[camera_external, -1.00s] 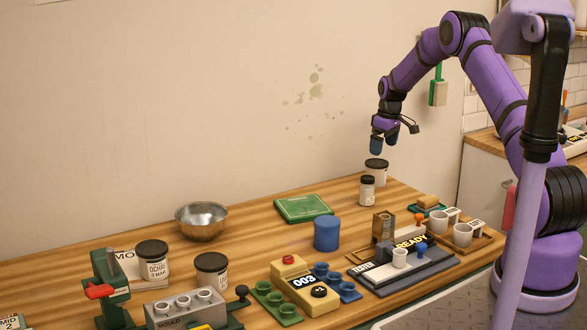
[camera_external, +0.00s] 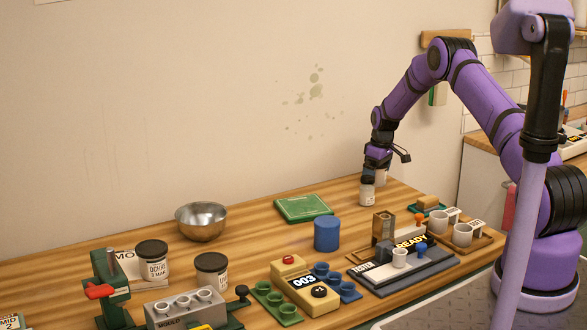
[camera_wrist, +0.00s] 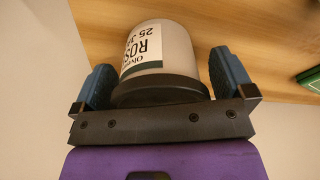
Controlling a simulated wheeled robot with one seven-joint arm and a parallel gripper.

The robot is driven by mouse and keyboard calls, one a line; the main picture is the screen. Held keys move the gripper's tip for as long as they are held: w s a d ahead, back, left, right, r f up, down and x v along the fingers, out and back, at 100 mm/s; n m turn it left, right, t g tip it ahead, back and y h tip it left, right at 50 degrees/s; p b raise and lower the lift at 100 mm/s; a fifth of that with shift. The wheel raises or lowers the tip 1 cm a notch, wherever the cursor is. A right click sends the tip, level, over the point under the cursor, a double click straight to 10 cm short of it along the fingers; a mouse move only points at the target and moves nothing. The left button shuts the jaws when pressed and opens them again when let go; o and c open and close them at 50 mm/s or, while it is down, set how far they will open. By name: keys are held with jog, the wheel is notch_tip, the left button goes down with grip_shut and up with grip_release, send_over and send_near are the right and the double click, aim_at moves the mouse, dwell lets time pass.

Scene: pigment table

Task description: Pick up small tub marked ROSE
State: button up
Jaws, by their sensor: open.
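The small tub marked ROSE (camera_external: 367,198) stands upright near the table's back edge, a white body with a dark lid. In the wrist view the tub (camera_wrist: 160,48) shows its label with "ROS" readable and the rest cut off by the curve. My gripper (camera_external: 369,177) is right over it, pointing down. In the wrist view my gripper (camera_wrist: 162,80) is open, with one blue finger on each side of the lid. A gap shows on the right; on the left the finger is close to the lid, and I cannot tell if it touches.
A green book (camera_external: 303,208) and a blue cylinder (camera_external: 327,234) lie to the left. A tester (camera_external: 402,268) is in front. Table around the ROSE tub's left is clear.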

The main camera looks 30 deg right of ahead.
jog(key=shift+c, duration=0.5)
jog(key=c, duration=0.7)
jog(key=shift+c, duration=0.5)
jog(key=shift+r, duration=0.1)
